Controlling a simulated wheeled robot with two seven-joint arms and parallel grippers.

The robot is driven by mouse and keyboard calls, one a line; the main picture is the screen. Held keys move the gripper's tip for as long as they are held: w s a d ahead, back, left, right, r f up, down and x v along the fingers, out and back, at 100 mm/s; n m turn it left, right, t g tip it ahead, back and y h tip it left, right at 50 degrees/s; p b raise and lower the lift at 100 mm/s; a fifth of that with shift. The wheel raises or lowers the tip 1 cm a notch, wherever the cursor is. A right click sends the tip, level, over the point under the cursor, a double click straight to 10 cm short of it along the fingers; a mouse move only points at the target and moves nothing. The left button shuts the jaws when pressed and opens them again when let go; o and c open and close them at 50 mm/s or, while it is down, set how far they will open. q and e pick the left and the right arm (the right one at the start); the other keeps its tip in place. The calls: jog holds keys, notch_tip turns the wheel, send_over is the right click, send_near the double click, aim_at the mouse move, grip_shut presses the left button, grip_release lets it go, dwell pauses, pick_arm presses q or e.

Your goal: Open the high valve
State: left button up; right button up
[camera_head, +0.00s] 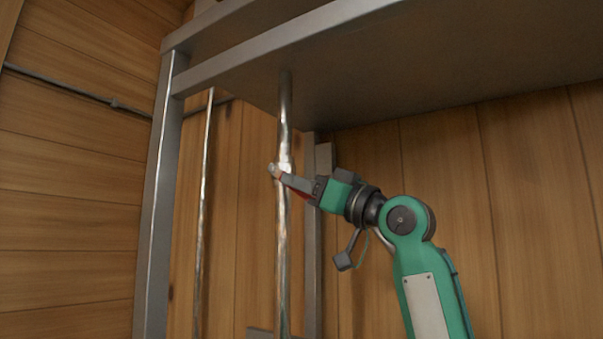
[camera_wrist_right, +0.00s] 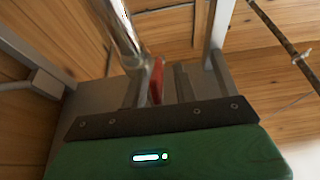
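The valve sits on a shiny vertical pipe (camera_head: 284,245) that drops from the underside of the overhead metal pan. Its bright metal body (camera_head: 275,170) is partly hidden by my right gripper (camera_head: 286,179), which reaches it from the right. The red valve handle (camera_head: 300,192) shows just below the fingers. In the right wrist view the red handle (camera_wrist_right: 157,80) stands between the two dark fingers of the gripper (camera_wrist_right: 163,82), close to the left one. A gap shows between the handle and the right finger. I cannot tell if the handle touches a finger. My left gripper is not in view.
The large metal pan (camera_head: 430,60) hangs over the valve. A metal frame post (camera_head: 160,200) stands at the left, and a thinner pipe (camera_head: 204,210) is between it and the valve pipe. Plank walls (camera_head: 540,220) close the back. Room to the right of my arm is clear.

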jog(key=shift+w+a, duration=0.1)
grip_shut()
dwell(0.3)
